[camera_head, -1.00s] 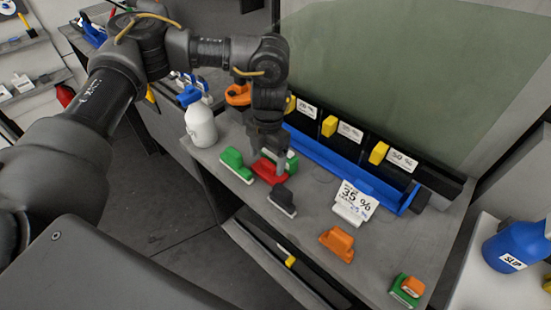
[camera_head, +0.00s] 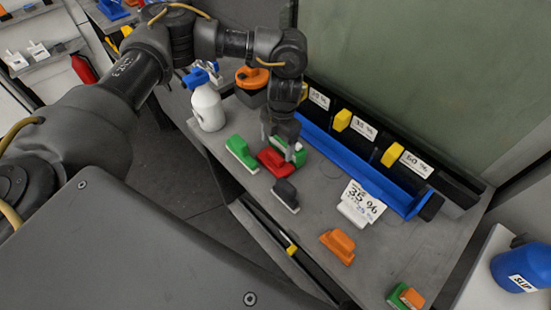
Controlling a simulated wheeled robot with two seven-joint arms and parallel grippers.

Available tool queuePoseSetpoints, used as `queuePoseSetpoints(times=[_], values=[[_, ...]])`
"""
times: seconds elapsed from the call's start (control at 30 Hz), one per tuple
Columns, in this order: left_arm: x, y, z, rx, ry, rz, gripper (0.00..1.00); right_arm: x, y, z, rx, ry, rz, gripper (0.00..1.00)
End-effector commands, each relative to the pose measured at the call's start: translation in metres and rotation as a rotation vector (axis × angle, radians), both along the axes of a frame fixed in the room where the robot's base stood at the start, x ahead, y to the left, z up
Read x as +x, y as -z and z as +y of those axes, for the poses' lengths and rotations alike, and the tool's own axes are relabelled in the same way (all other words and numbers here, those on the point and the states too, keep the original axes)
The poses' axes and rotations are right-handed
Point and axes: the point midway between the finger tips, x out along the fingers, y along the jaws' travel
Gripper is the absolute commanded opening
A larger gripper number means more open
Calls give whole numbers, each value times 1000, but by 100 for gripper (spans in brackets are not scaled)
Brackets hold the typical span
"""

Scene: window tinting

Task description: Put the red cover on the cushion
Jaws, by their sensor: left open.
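A red cover (camera_head: 275,163) lies on the grey bench top, between two green pieces. One green piece (camera_head: 241,152) with a white base is to its left, and another green piece (camera_head: 292,152) is just behind it on the right, partly hidden by my gripper. My left gripper (camera_head: 280,138) points down above and behind the red cover, open, with its fingers close to the green piece behind; contact cannot be told. I cannot tell which piece is the cushion. My right gripper does not show.
A dark block (camera_head: 285,193) on a white base, an orange block (camera_head: 338,245) and a green-orange piece (camera_head: 405,296) lie along the bench. A white spray bottle (camera_head: 207,105) stands at the left. A 35 % card (camera_head: 362,203) and a blue rail (camera_head: 365,165) are on the right.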

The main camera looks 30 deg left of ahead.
Motion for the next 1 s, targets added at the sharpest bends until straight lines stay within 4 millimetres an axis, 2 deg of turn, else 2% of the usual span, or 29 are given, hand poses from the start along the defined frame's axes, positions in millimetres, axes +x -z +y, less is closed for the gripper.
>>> queuePoseSetpoints(times=[0.17,0.33,0.5,0.77,0.87,1.0], values=[[-1,6,0,-1,-1,3,80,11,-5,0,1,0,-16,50],[-2,28,1,-2,-2,4,80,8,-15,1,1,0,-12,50],[-3,48,2,-1,-2,2,80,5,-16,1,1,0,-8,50],[-3,52,2,0,1,-1,80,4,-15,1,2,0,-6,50],[-3,52,2,0,1,-1,71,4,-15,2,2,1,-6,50],[-3,52,2,0,1,-1,52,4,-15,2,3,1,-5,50]])
